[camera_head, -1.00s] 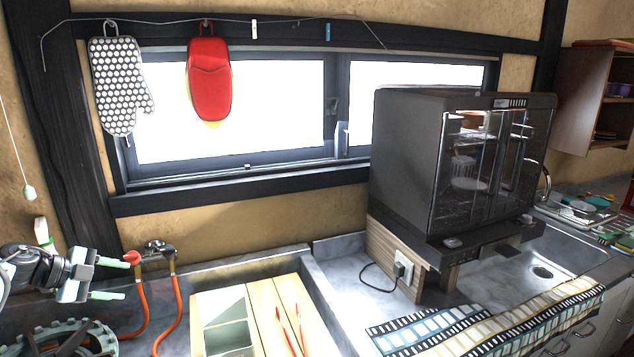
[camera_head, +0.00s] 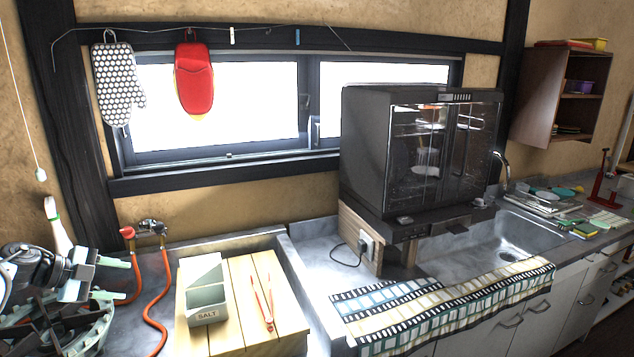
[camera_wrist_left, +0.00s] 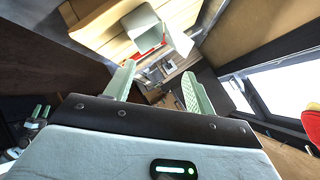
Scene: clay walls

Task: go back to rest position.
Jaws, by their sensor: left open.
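My left gripper (camera_head: 124,279) is at the lower left of the head view, in front of the gas taps and orange hoses. Its pale green fingers are apart with nothing between them. The left wrist view also shows the open fingers (camera_wrist_left: 158,88), with the wooden board and the salt box beyond them. My right gripper is not in the head view.
A wooden board (camera_head: 195,341) holds a salt box (camera_head: 206,300) and red tongs (camera_head: 262,303). A black oven (camera_head: 370,150) stands on a wooden stand, with a sink (camera_head: 505,245) to its right. A patterned cloth (camera_head: 440,312) lies along the counter edge. An orange hose (camera_head: 160,310) runs close to my left gripper.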

